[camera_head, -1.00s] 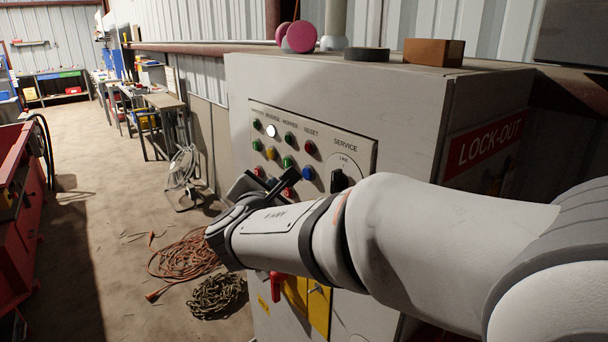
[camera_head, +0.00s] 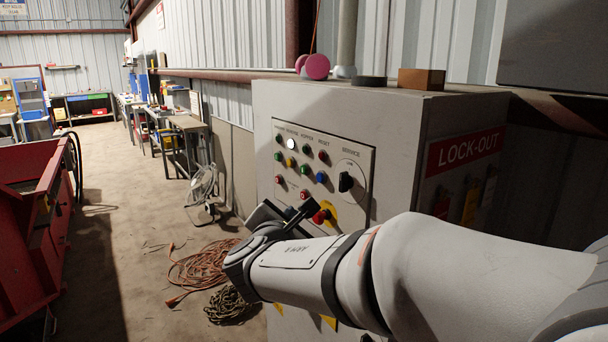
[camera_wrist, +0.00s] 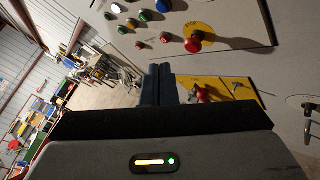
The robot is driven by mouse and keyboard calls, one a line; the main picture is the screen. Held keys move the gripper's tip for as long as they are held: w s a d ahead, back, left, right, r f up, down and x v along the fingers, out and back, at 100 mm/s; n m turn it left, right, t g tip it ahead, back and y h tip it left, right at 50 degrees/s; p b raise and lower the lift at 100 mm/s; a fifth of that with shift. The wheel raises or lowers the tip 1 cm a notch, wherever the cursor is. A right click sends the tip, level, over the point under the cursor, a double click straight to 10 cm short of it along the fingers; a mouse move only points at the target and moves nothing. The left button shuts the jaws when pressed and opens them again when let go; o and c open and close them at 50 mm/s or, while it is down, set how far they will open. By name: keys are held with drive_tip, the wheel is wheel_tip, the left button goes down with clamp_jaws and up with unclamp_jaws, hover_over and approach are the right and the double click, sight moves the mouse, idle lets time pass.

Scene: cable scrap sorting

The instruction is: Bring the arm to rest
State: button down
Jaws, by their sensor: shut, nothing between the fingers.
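My gripper (camera_head: 307,212) is in front of the grey control cabinet (camera_head: 300,105), near the lower part of its button panel (camera_head: 352,208). In the wrist view its two dark fingers (camera_wrist: 159,84) lie side by side, shut with nothing between them. In the head view my arm reaches in from the lower right and partly hides the cabinet's lower front. A red mushroom button (camera_head: 320,217) on a yellow disc shows just beside the fingertips; I cannot tell whether they touch. In the wrist view a red mushroom button (camera_wrist: 194,43) stands apart from the fingers.
A red lever (camera_wrist: 203,94) on a yellow plate sits close right of the fingers. An orange cable (camera_head: 200,268) and a chain (camera_head: 230,305) lie on the floor left of the cabinet. A red bin (camera_head: 35,220) stands at far left.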

drive_tip(key=s+d+f+m+g+h+p, duration=0.1)
drive_tip(key=s+d+f+m+g+h, duration=0.1)
drive_tip(key=s+d+f+m+g, duration=0.45)
drive_tip(key=s+d+f+m+g+h+p, duration=0.15)
drive_tip(key=s+d+m, duration=0.25)
drive_tip(key=d+m, duration=0.55)
drive_tip(key=s+f+m+g+y+p, duration=0.1)
drive_tip(key=s+f+m+g+y, duration=0.1)
drive_tip(key=s+m, duration=0.3)
drive_tip(key=s+d+f+m+g+y+p, duration=0.1)
drive_tip(key=s+f+m+g+y, duration=0.1)
drive_tip(key=s, duration=0.6)
drive_tip(key=shift+d+f+m+g+y, duration=0.2)
drive_tip(key=shift+m+g+y, duration=0.8)
drive_tip(key=shift+m, duration=0.7)
